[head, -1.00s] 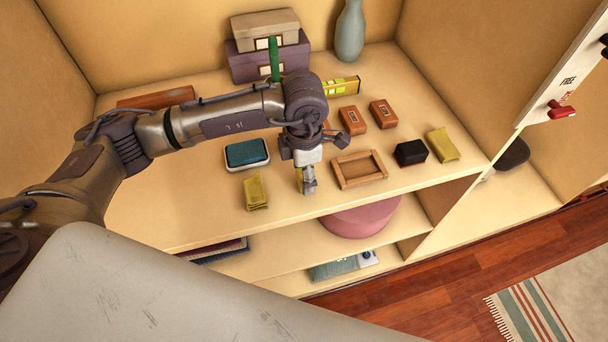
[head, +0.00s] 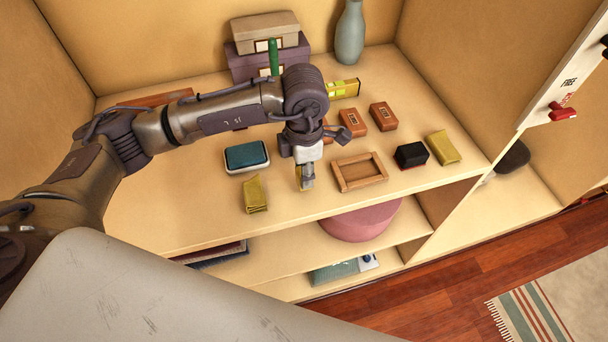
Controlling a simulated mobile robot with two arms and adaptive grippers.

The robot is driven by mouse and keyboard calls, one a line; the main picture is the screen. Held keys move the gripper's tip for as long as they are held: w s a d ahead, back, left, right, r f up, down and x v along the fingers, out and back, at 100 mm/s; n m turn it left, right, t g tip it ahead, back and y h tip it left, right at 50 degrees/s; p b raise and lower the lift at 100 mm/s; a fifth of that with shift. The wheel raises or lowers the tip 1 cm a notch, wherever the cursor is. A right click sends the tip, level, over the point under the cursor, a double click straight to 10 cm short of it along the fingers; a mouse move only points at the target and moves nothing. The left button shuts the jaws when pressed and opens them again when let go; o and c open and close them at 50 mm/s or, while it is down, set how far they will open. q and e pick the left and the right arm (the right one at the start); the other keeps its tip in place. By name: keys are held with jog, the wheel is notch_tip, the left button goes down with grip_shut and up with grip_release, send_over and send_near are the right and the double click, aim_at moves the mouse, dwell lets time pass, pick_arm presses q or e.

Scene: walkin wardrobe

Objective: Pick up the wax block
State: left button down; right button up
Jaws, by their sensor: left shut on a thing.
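My left gripper (head: 304,181) points down over the front part of the shelf top, between a crumpled yellow packet and a wooden frame. It is shut on a small yellow block (head: 308,183), mostly hidden by the fingers; it looks like the wax block. I cannot tell whether the block touches the shelf. My right gripper is not in view.
Around the gripper are the yellow packet (head: 256,195), a teal-topped pad (head: 246,156), the wooden frame (head: 360,171), a black block (head: 411,154), another yellow packet (head: 443,147) and brown boxes (head: 383,116). Storage boxes (head: 268,33) and a vase (head: 350,33) stand behind.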

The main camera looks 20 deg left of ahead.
pick_arm(q)
jog(key=r, duration=0.1)
jog(key=r+b, duration=0.1)
jog(key=shift+w+d+r, duration=0.15)
jog(key=shift+d+r, duration=0.15)
jog(key=shift+r, duration=0.05)
jog(key=w+d+r+b, duration=0.3)
jog(key=d+r, duration=0.3)
jog(key=d, duration=0.4)
jog(key=shift+w+d+r, duration=0.15)
jog(key=shift+d+r, duration=0.1)
jog(key=shift+r, duration=0.15)
jog(key=shift+f, duration=0.1)
